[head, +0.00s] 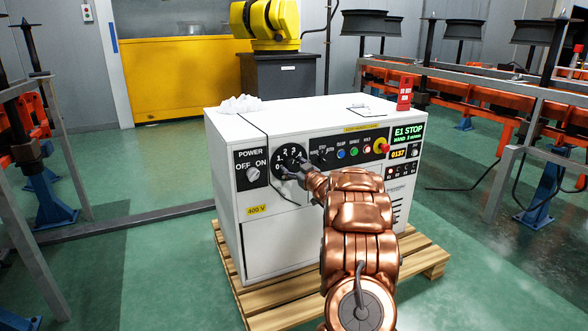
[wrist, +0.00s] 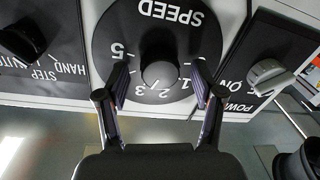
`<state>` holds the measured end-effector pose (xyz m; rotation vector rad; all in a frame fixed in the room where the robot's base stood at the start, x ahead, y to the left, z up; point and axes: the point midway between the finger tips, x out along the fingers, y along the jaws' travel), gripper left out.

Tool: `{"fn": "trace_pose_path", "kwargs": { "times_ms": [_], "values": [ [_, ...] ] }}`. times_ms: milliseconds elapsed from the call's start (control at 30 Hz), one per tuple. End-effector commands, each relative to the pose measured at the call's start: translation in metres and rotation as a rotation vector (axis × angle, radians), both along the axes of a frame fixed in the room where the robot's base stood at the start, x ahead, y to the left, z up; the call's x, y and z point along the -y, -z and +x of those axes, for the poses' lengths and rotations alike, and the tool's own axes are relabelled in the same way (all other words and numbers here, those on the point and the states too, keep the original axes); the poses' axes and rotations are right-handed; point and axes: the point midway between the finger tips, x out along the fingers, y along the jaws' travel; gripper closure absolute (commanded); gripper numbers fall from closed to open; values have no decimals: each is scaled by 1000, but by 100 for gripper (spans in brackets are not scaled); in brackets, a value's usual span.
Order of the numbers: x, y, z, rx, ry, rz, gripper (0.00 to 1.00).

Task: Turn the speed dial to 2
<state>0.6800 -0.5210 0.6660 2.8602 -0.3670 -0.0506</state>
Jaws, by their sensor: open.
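The speed dial (head: 290,160) is a black round plate with white numbers on the front of a white control cabinet (head: 290,244). In the wrist view the plate appears upside down, with the word SPEED at the top and a dark round knob (wrist: 161,74) in the middle. My gripper (wrist: 162,84) is open, with one finger on each side of the knob. Gaps show between the fingers and the knob. In the head view my gripper (head: 296,172) is at the dial and covers its lower part. I cannot tell which number the knob points to.
The power switch (head: 252,174) is left of the dial; small buttons and a red emergency stop (head: 381,146) are to its right. A green display (head: 408,133) reads E1 STOP. The cabinet stands on a wooden pallet (head: 290,312). Metal racks stand at both sides.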

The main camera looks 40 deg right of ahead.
Motion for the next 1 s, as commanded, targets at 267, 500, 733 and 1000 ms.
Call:
{"fn": "trace_pose_path", "kwargs": {
  "times_ms": [267,500,733,1000],
  "values": [
    [1,-1,4,1,1,-1,33],
    [1,-1,4,1,1,-1,44],
    [1,-1,4,1,1,-1,68],
    [2,-2,4,1,2,-1,93]
  ]
}}
